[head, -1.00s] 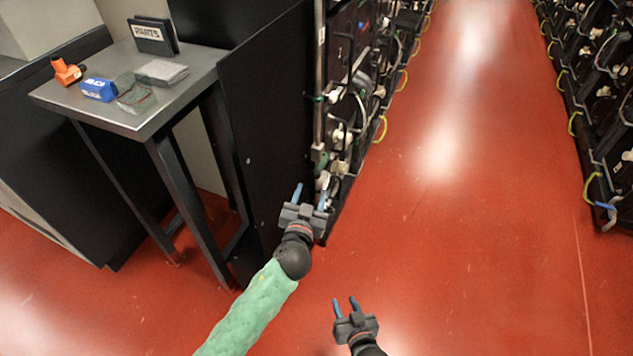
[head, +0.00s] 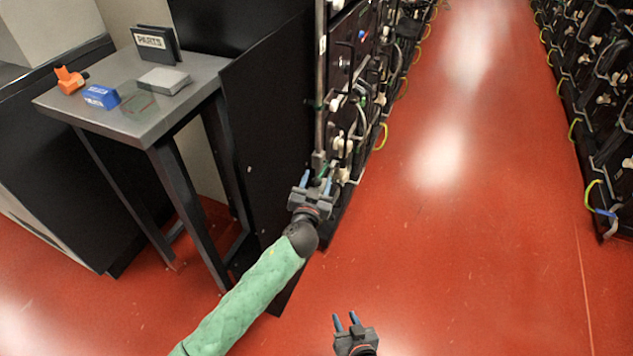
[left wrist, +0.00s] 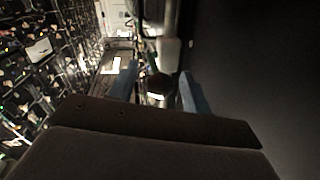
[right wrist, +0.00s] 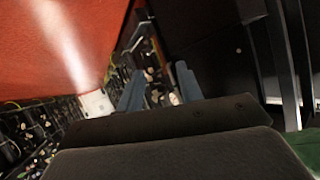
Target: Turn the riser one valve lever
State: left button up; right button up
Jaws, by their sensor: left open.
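A grey vertical riser pipe (head: 320,85) runs down the near end of the left battery rack. A small green piece (head: 323,170) shows low on it, just above my left gripper; I cannot tell whether it is the valve lever. My left gripper (head: 316,182) is open, its blue fingers pointing up at the pipe's lower part. In the left wrist view a dark rounded part (left wrist: 159,82) shows between the open fingers (left wrist: 159,72); contact is unclear. My right gripper (head: 345,319) is open and empty over the floor. Its spread fingers also show in the right wrist view (right wrist: 157,74).
A black side panel (head: 268,130) stands left of the pipe. A grey table (head: 140,118) holds a PARTS sign (head: 155,42), an orange item (head: 70,79), a blue box (head: 101,97) and a grey block (head: 164,80). The red aisle floor (head: 460,220) is clear.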

pick_arm(q)
jog(key=shift+c, duration=0.2)
grip_shut()
